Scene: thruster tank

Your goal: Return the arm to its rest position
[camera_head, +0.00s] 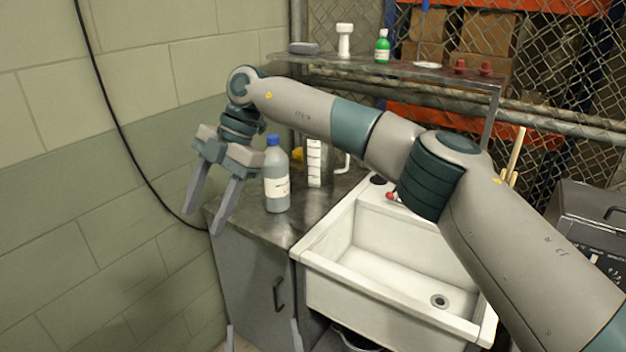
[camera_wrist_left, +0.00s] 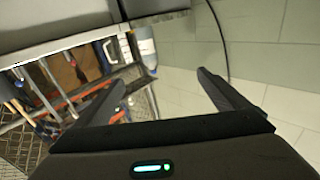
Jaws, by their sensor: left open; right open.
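My right arm (camera_head: 520,240) comes in from the right of the head view and reaches across above the sink. Its gripper (camera_head: 203,212) hangs downward at the left, open and empty, in front of the wall and left of the bottle. My left gripper (camera_head: 263,330) shows only as two finger ends at the bottom edge of the head view, in front of the cabinet. They stand well apart. The left wrist view shows the left gripper (camera_wrist_left: 158,82) open with nothing between its fingers. Most of my left arm is hidden.
A white sink (camera_head: 400,302) lies below my right arm. A blue-capped bottle (camera_head: 276,180) and a white-labelled container (camera_head: 316,162) stand on the counter (camera_head: 285,232). A shelf (camera_head: 450,78) holds a green bottle (camera_head: 382,47). A black cable (camera_head: 110,110) hangs along the wall.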

